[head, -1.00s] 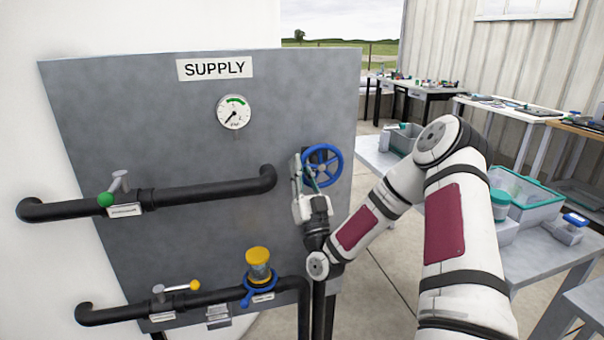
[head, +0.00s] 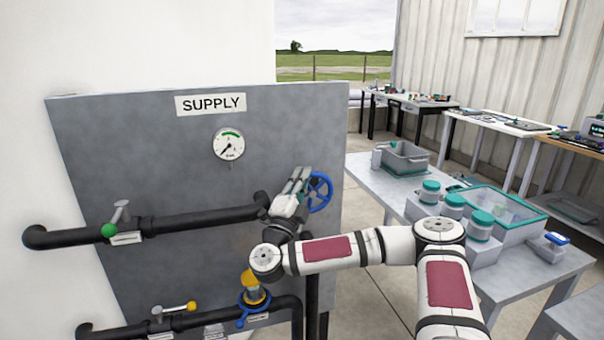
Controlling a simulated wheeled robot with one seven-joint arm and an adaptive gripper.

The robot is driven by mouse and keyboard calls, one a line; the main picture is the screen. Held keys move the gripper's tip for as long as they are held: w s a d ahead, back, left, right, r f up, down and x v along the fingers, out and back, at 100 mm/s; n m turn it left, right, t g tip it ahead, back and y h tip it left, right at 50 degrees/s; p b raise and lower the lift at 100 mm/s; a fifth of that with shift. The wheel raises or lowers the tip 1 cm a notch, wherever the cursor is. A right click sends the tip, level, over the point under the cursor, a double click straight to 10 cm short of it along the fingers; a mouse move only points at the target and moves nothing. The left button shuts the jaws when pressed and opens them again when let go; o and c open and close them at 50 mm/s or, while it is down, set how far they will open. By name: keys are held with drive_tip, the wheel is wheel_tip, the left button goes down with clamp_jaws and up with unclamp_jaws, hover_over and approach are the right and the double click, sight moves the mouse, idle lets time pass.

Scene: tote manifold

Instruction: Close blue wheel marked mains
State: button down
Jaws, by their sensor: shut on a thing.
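The blue wheel (head: 320,193) stands upright at the right side of the grey supply panel (head: 85,150). No label can be read on it in this view. My gripper (head: 303,180) is at the wheel's left side, its fingers shut on the rim. The fingers and wrist hide the wheel's left part and hub. A pressure gauge (head: 229,145) with a green band sits under the SUPPLY sign (head: 210,103), its needle pointing to the lower left.
A green-knobbed lever valve (head: 115,222) is on the upper pipe. A yellow-handled valve (head: 178,310) and a yellow-topped fitting with a blue ring (head: 252,292) are on the lower pipe. A table (head: 372,185) with jars and totes stands to the right.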

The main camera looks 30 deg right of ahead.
drive_tip(key=m+p, duration=0.1)
drive_tip(key=m+g+p, duration=0.1)
drive_tip(key=p, duration=0.1)
drive_tip(key=d+r+m+g+p, duration=0.1)
drive_tip(key=p, duration=0.1)
drive_tip(key=shift+s+y, duration=0.3)
drive_tip(key=shift+y, duration=0.1)
drive_tip(key=m+g+p, duration=0.1)
drive_tip(key=d+m+p, duration=0.1)
drive_tip(key=shift+g+y+p, duration=0.3)
drive_tip(key=shift+g+y, duration=0.1)
drive_tip(key=shift+m, duration=0.3)
drive_tip(key=c, duration=1.6)
unclamp_jaws()
drive_tip(key=shift+d+f, duration=0.1)
